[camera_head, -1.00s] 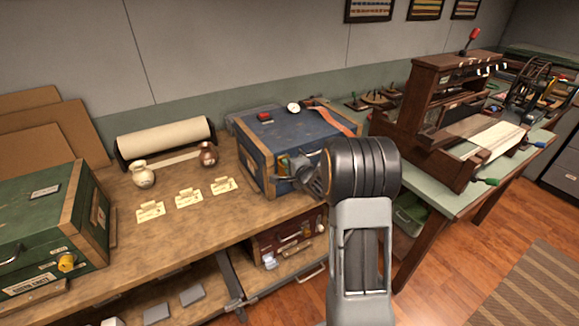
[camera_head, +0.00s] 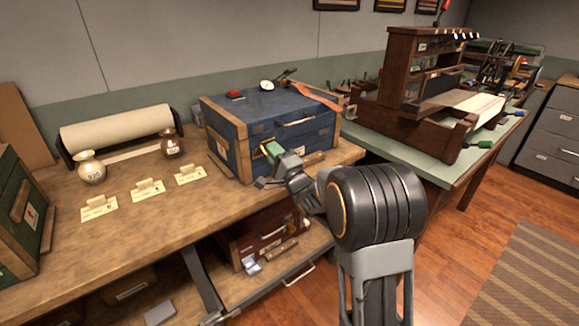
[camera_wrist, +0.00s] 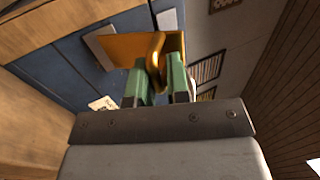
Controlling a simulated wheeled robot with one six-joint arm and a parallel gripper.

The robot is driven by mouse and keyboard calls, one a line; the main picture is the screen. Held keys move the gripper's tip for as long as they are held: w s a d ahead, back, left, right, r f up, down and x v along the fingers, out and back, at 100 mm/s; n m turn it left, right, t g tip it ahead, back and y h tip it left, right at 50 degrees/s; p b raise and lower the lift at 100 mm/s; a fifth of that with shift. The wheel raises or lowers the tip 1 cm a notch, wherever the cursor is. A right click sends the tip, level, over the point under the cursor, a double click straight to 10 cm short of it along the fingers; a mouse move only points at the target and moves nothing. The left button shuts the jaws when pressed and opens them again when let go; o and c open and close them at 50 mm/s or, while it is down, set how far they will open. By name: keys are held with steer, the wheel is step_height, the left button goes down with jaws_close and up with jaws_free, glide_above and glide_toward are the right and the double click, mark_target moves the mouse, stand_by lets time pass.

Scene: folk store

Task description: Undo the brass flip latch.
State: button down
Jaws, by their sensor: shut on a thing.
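The blue chest (camera_head: 236,153) with wooden edging stands on the wooden bench. My gripper (camera_head: 270,155) is at its front face, left of the middle. In the wrist view, the brass flip latch (camera_wrist: 122,46) is an orange-gold piece on the blue front. The green fingertips of my gripper (camera_wrist: 158,80) are shut on its raised tab. Beside the latch, a grey metal plate (camera_wrist: 100,48) shows on the chest's blue face (camera_wrist: 65,75). In the head view, the latch is hidden behind the gripper, and I cannot tell its angle there.
A red button-like item (camera_head: 235,95) and a white dial (camera_head: 266,86) sit on the lid, with an orange strap (camera_head: 318,96) at its right. Jars and a paper roll (camera_head: 115,130) stand left. A red case (camera_head: 265,240) lies below.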

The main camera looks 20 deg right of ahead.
steer(key=f+t+b, duration=0.1)
steer(key=b, duration=0.3)
steer(key=f+t+y+b, duration=0.1)
steer(key=t+b, duration=0.1)
steer(key=b, duration=0.3)
steer(key=f+t+b, duration=0.1)
steer(key=f+b, duration=0.1)
steer(key=b, duration=0.2)
steer(key=shift+s+d+f+t+y+b, duration=0.1)
steer(key=shift+s+t+y+b, duration=0.2)
steer(key=shift+b, duration=0.3)
steer(key=c, duration=1.2)
jaws_free()
steer(key=shift+r, duration=0.2)
steer(key=v, duration=1.4)
steer(key=shift+w+f+p, duration=0.1)
steer(key=shift+w+p, duration=0.1)
steer(key=shift+p, duration=0.1)
